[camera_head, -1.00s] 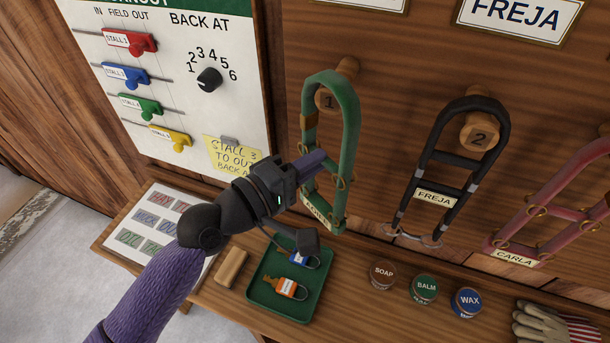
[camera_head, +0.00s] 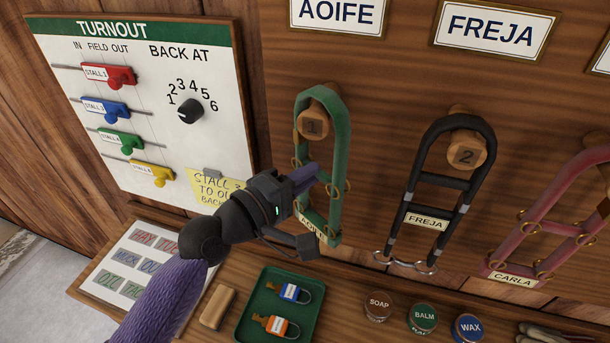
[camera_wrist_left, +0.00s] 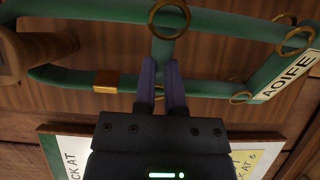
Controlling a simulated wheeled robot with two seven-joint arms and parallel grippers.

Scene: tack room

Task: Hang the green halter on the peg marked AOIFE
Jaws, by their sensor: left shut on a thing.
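The green halter (camera_head: 342,150) has brass rings and a tag reading AOIFE in the left wrist view (camera_wrist_left: 292,78). It hangs in front of the wooden wall, its top loop around the wooden peg marked 1 (camera_head: 313,124), below the AOIFE sign (camera_head: 337,14). Whether the loop rests on the peg, I cannot tell. My left gripper (camera_head: 312,176) is shut on the halter's middle strap; the left wrist view shows its purple fingers (camera_wrist_left: 161,78) on that strap. My right gripper is not in view.
A black halter (camera_head: 440,180) hangs on peg 2 (camera_head: 466,152) under the FREJA sign (camera_head: 497,30). A pink halter (camera_head: 550,218) is at right. Below are a green tray (camera_head: 250,322) with padlocks and several tins. The turnout board (camera_head: 220,75) is at left.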

